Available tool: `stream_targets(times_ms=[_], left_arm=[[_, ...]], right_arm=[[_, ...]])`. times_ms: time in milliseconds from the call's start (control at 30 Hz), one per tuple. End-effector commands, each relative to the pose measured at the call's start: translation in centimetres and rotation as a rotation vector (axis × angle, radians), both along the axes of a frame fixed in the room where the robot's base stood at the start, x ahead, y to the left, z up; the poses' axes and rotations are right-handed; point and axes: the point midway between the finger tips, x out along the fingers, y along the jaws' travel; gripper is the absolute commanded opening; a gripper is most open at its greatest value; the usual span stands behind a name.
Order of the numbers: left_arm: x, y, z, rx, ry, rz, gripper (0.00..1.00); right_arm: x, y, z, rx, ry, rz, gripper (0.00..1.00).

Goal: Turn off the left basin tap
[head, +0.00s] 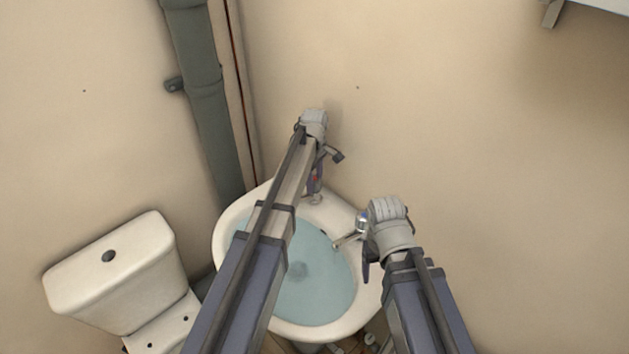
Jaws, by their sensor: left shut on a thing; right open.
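The white basin (330,325) holds bluish water and stands against the wall. The right tap (347,240) has a chrome spout over the water at the basin's right side. My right gripper (366,262) is open beside the right tap; its fingers are partly hidden by its own wrist.
A white toilet (110,270) with a cistern stands to the left. A grey-green pipe (205,110) and a thin brown pipe (240,90) run down the wall. A pale fixture (595,5) is at the top right. The wall on the right is clear.

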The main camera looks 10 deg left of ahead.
Motion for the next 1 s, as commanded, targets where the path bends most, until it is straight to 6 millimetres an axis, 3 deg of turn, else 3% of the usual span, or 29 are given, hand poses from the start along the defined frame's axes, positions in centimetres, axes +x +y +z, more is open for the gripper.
stream_targets(times_ms=[33,200,567,1000], left_arm=[[0.00,0.00,0.00,0.000,0.000,0.000,0.22],[0.00,0.00,0.00,0.000,0.000,0.000,0.04],[-0.01,0.00,-0.01,0.000,0.000,-0.079,0.04],[-0.04,0.01,-0.01,0.000,0.000,-0.457,0.04]], right_arm=[[0.00,0.00,0.00,0.000,0.000,0.000,0.72],[0.00,0.00,0.00,0.000,0.000,0.000,0.72],[0.00,0.00,-0.01,0.000,0.000,0.000,0.72],[0.00,0.00,-0.01,0.000,0.000,0.000,0.72]])
